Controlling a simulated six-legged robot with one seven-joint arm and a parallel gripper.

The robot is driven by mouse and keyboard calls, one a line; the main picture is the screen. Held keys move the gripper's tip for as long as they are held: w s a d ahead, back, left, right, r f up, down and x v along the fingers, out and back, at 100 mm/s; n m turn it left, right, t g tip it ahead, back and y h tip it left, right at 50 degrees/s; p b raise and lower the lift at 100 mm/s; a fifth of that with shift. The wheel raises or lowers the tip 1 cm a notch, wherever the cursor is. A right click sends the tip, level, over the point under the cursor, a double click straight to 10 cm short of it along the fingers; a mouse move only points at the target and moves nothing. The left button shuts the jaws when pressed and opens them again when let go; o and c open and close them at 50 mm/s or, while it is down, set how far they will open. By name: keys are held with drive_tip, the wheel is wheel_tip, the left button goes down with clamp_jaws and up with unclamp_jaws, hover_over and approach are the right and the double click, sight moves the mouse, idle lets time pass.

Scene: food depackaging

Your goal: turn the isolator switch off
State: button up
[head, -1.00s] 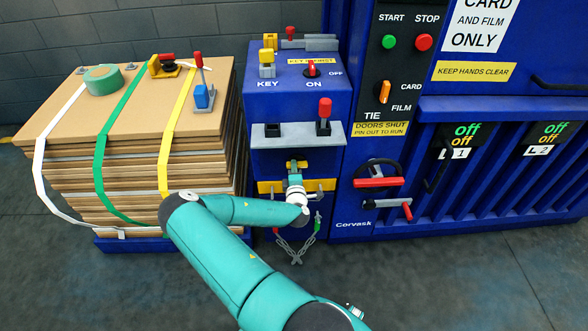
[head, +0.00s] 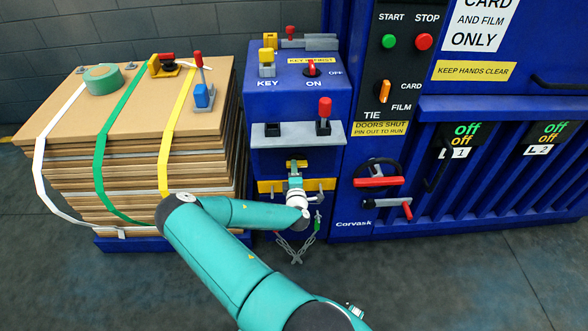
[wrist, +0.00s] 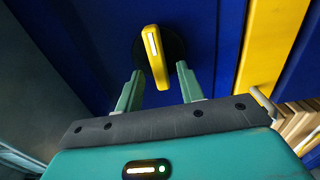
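A red rotary knob (head: 312,68) sits on top of the blue cabinet (head: 270,102), with ON printed below it and OFF to its right. A yellow bar handle (head: 296,163) is on the cabinet's lower front. In the wrist view a yellow handle (wrist: 154,58) with a white mark stands on a black disc on a blue panel. No readable label names either one as the isolator. My gripper (head: 295,176) is at the lower front. In the wrist view my gripper (wrist: 160,88) is open, its fingers apart on either side of the handle's near end, with gaps showing.
A yellow-capped key (head: 267,62) and a red-topped lever (head: 324,115) stand above my gripper. A yellow bar (head: 268,187) crosses the front beside it; a chain (head: 290,248) hangs below. Strapped cardboard (head: 75,150) stands left. The floor at right is clear.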

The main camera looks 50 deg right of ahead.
drive_tip(key=v, duration=1.2)
drive_tip(key=shift+s, duration=0.15)
drive_tip(key=shift+a, duration=0.1)
